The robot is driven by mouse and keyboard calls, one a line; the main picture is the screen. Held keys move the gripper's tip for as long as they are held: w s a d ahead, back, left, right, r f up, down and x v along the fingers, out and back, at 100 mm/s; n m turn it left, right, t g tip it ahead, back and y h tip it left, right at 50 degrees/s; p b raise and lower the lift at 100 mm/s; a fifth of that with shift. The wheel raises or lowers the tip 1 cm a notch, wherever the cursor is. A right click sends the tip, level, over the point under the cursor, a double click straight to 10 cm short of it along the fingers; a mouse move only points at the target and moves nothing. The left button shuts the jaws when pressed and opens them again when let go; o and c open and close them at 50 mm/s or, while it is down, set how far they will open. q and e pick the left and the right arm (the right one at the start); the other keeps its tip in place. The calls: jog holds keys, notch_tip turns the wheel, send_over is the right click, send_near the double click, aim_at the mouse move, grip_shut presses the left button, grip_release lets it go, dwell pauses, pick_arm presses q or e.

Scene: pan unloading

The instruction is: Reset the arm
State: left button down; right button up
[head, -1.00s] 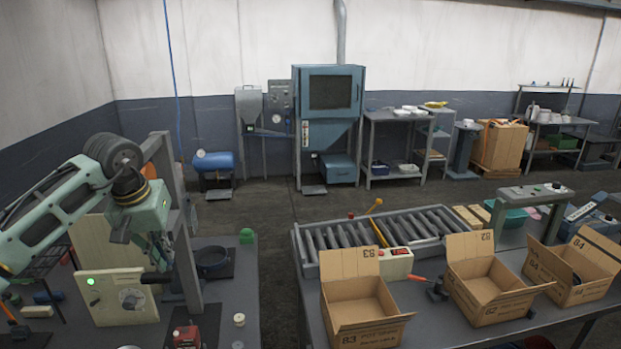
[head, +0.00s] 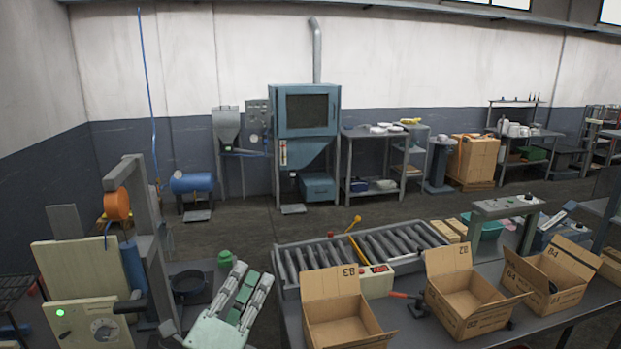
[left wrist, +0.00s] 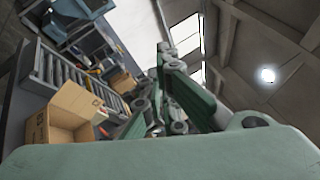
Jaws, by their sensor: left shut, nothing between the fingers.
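My left gripper (head: 256,278) shows at the bottom of the head view, its pale green and grey fingers pointing up. It is shut and empty, between the machine on the left table and the open box marked 83. In the left wrist view my left gripper (left wrist: 165,62) shows its green fingers pointing up toward the ceiling, with nothing between them. My right gripper is not in view.
Open cardboard boxes (head: 345,325), (head: 468,300) and (head: 552,283) stand on the right table before a roller conveyor (head: 365,247). A dark pan (head: 188,287) sits beside the machine (head: 95,322) with a green light. Open floor lies behind the tables.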

pick_arm(q)
jog(key=s+a+f+n+g+y, duration=0.3)
jog(key=s+f+n, duration=0.1)
jog(key=f+n, duration=0.25)
jog(key=s+a+f+n+g+y, duration=0.25)
jog(key=s+f+n, duration=0.2)
jog(key=f, duration=0.35)
jog(key=s+a+f+n+g+y, duration=0.2)
jog(key=s+a+f+n+g, duration=0.15)
jog(key=f+n, duration=0.3)
jog(key=s+f+n+g+h, duration=0.1)
jog(key=s+f+n+g, duration=0.3)
jog(key=s, duration=0.5)
jog(key=s+f+n+g, duration=0.25)
jog(key=s+f, duration=0.35)
jog(key=s, duration=0.4)
notch_tip(320, 180, down, 36)
jog(key=s+g+b, duration=0.3)
jog(key=b, duration=0.5)
jog(key=s+a+f+b, duration=0.1)
jog(key=s+f+b, duration=0.2)
jog(key=s+f, duration=0.5)
jog(key=s+a+f+b, duration=0.2)
jog(key=s+f, duration=0.6)
jog(key=f, duration=0.5)
jog(key=shift+a+f+m+g+b, duration=0.25)
jog(key=shift+m+g+b, duration=0.1)
jog(key=shift+b, duration=0.4)
